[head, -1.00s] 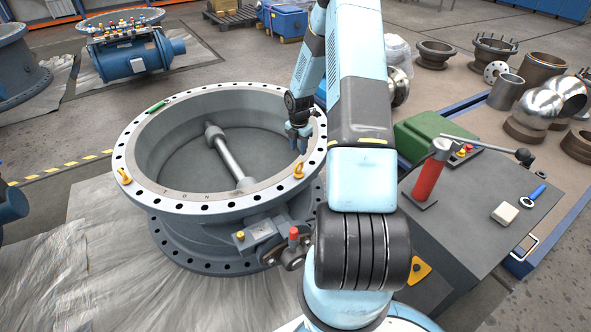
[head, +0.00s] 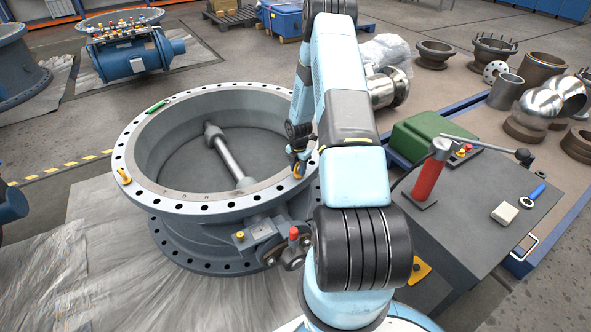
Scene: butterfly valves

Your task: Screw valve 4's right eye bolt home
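The large blue-grey valve body (head: 200,200) stands with its ring flange facing up, a shaft (head: 228,158) across its bore. The left yellow eye bolt (head: 123,176) is on the left of the flange. My gripper (head: 298,167) is at the right front of the flange, fingers pointing down, right at the right eye bolt (head: 297,174). Only a small yellow-orange part of that bolt shows; the fingers cover the rest. I cannot tell whether the fingers are closed on it, nor how deep its thread sits.
A green tool (head: 157,107) lies on the flange's far left. A grey bench (head: 470,225) at right carries a red hand pump (head: 431,172), a green box (head: 420,135), a white block (head: 505,213) and a blue-handled tool (head: 537,192). Another blue valve (head: 130,55) stands behind.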

